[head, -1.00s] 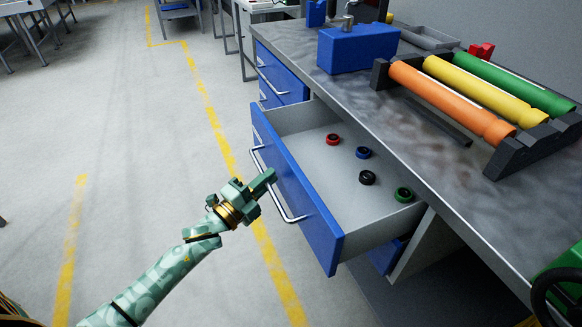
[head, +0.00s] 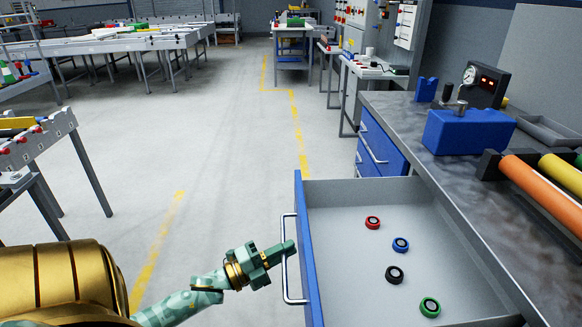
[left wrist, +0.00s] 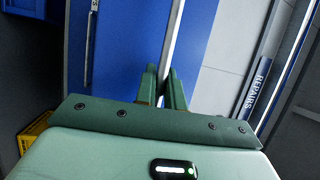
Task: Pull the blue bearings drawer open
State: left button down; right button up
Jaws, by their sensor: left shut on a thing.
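The blue-fronted drawer (head: 310,265) stands well out from the workbench in the head view. Its grey tray holds a red bearing (head: 372,222), a blue bearing (head: 400,244), a black bearing (head: 394,274) and a green bearing (head: 429,306). A pale metal bar handle (head: 286,285) runs along the drawer front. My left gripper (head: 286,248) is shut on this handle. In the left wrist view the handle (left wrist: 175,40) passes between the green fingers (left wrist: 163,90), against the blue front. My right gripper is not in view.
The bench top (head: 400,110) carries a blue box-shaped block (head: 468,131) and coloured rollers (head: 540,185). Closed blue drawers (head: 380,150) are beyond the open one. Roller tables (head: 130,42) stand at the far left. The floor left of the drawer is clear.

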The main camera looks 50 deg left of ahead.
pick_arm(q)
jog(key=shift+f, duration=0.1)
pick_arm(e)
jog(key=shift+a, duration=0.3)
pick_arm(q)
jog(key=c, duration=1.5)
grip_release()
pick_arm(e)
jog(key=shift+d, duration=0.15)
